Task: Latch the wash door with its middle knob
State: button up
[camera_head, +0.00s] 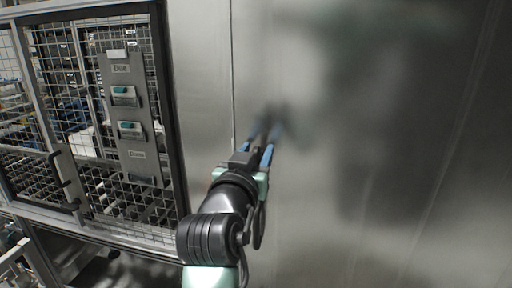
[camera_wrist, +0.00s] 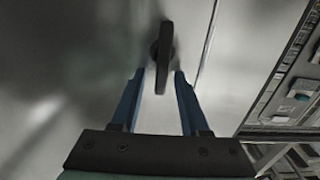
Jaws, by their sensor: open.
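A dark elongated knob (camera_wrist: 163,58) on a round base sits on the brushed metal wash door (camera_wrist: 90,50) in the wrist view. It points nearly straight up and down in that picture. My gripper (camera_wrist: 159,73) is open, with its blue fingers on either side of the knob's lower end; contact cannot be told. In the head view my gripper (camera_head: 256,150) is in front of the metal door (camera_head: 350,150), just right of a vertical seam. The knob cannot be told apart there from the dark reflections by the fingers. No other knob is clearly seen.
A wire-mesh guard (camera_head: 75,130) in a dark frame stands left of the metal panel. It carries a grey control plate (camera_head: 128,115) with teal buttons and a dark handle (camera_head: 62,180). The metal surface right of my arm is clear.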

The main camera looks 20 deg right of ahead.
grip_shut()
jog(key=shift+f+m+b, duration=0.1)
jog(key=shift+m+b, duration=0.2)
jog(key=shift+b, duration=0.2)
jog(key=m+b, duration=0.2)
jog(key=b, duration=0.1)
jog(key=m+b, duration=0.1)
jog(key=shift+s+d+f+b, duration=0.25)
jog(key=shift+d+b, duration=0.1)
jog(key=shift+b, duration=0.05)
jog(key=m+b, duration=0.3)
jog(key=m, duration=0.1)
jog(key=d+f+m+b, duration=0.1)
jog(key=m+b, duration=0.3)
jog(key=m, duration=0.1)
jog(key=s+f+m+b, duration=0.1)
jog(key=m+b, duration=0.3)
jog(key=m, duration=0.1)
jog(key=shift+d, duration=0.25)
jog(key=shift+m, duration=0.3)
